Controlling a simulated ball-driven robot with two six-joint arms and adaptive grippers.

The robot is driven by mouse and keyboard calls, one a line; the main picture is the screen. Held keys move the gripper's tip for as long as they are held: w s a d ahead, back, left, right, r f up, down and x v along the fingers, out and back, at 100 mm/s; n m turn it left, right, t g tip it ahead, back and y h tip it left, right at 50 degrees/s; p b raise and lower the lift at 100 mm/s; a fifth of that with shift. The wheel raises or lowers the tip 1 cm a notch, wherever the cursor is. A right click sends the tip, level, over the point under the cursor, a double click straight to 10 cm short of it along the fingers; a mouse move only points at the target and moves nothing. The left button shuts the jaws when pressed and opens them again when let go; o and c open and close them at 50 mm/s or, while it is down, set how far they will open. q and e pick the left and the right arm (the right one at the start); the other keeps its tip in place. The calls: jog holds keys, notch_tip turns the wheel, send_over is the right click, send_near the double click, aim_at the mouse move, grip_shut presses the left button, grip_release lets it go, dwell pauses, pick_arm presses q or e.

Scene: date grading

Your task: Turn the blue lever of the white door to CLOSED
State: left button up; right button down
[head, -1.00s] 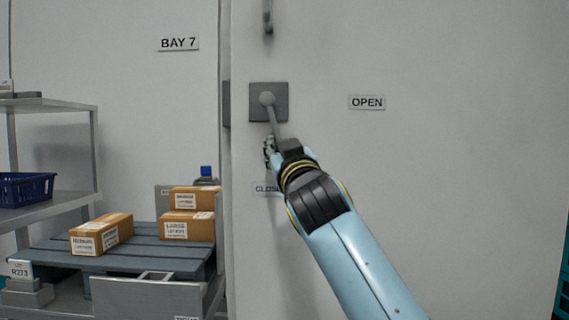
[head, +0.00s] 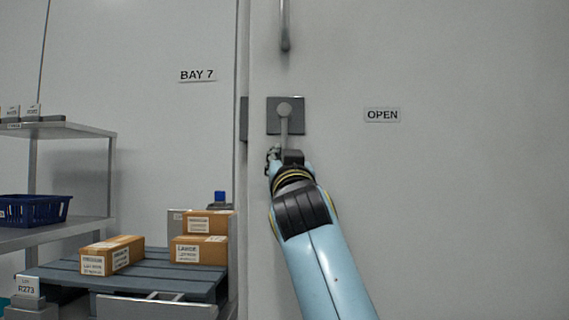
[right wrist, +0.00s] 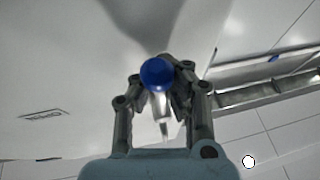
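The white door (head: 460,200) fills the right of the head view. Its lever (head: 284,127) has a grey shaft that hangs almost straight down from a round hub on a dark square plate (head: 272,125). In the right wrist view the lever's blue end (right wrist: 157,72) shows between the fingers. My right gripper (head: 274,157) is at the lower part of the lever, and its fingers (right wrist: 163,95) appear closed around it. The OPEN sign (head: 382,115) is right of the lever. The CLOSED sign is hidden behind my right arm. My left gripper is out of view.
A grey vertical bar (head: 285,30) is above the lever plate. At the lower left, a blue-grey pallet (head: 160,275) bears several cartons (head: 112,255). A shelf (head: 70,131) with a blue basket (head: 35,210) stands further left. The door's right part is clear.

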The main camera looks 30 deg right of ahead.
aim_at(285, 112)
jog(key=shift+w+f, duration=0.1)
jog(key=shift+f, duration=0.3)
jog(key=c, duration=1.4)
grip_release()
jog(key=shift+r, duration=5.2)
